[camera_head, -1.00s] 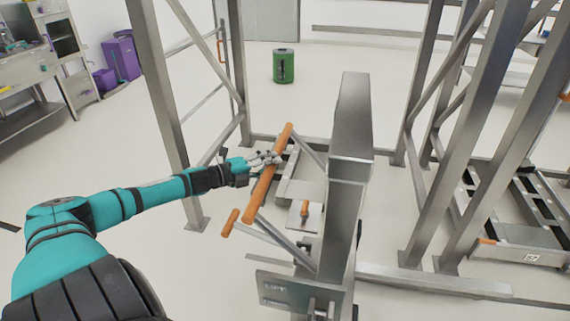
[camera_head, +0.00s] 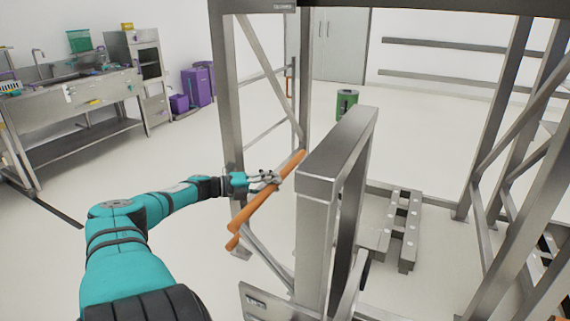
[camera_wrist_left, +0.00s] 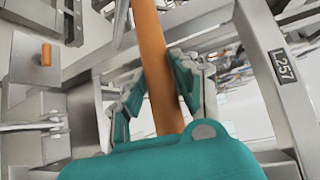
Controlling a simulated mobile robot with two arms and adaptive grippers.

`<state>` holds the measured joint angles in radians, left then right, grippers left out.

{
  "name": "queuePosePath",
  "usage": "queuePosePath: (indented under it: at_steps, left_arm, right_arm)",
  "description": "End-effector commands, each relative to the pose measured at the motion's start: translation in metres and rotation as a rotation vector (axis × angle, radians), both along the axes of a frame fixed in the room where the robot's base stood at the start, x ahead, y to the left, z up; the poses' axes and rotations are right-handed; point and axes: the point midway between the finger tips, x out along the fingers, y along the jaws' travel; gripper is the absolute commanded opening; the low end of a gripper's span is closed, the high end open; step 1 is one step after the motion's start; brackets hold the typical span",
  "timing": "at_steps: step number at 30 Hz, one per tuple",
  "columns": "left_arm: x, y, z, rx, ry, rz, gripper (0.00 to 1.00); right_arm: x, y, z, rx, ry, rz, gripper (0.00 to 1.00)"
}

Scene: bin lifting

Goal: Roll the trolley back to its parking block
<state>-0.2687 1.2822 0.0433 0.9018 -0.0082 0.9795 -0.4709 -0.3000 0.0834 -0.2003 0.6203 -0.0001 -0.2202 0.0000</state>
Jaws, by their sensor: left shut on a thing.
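The trolley (camera_head: 316,215) is a grey metal frame with a tall upright post, standing in front of me in the head view. Its orange handle bar (camera_head: 250,212) slants along its left side. My left gripper (camera_head: 275,180) is shut on the orange bar near its upper end. In the left wrist view the bar (camera_wrist_left: 152,60) runs between the two fingers of my left gripper (camera_wrist_left: 160,85). My right gripper is not in view. A grey slotted block (camera_head: 403,230) lies on the floor right of the trolley; I cannot tell whether it is the parking block.
Steel frame posts stand at the left (camera_head: 228,100) and right (camera_head: 490,170) of the trolley. A sink bench (camera_head: 75,110), purple bins (camera_head: 197,86) and a green bin (camera_head: 346,104) are farther off. Open floor shows behind the trolley.

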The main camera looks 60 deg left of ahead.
Motion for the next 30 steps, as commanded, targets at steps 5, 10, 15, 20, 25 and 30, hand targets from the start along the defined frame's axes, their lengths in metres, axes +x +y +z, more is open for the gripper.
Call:
queuePosePath:
  at_steps: [5,10,15,20,25,30]
  left_arm:
    - [-0.010,0.027,-0.001,0.008,0.001,0.029,0.00]
    - [-0.015,0.036,0.001,0.006,0.000,0.030,0.00]
    - [-0.017,0.039,0.002,0.005,0.000,0.027,0.00]
    - [-0.017,0.039,0.003,0.006,0.001,0.026,0.00]
    - [-0.017,0.039,0.003,0.006,0.001,0.025,0.00]
    - [-0.017,0.038,0.002,0.005,0.000,0.022,0.49]
  right_arm:
    - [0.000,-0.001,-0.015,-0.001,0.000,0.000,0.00]
    - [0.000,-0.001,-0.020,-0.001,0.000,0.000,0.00]
    - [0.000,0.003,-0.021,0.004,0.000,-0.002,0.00]
    - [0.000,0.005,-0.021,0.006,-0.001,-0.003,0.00]
    - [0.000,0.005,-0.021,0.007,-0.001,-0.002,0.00]
    - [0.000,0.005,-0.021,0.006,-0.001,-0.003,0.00]
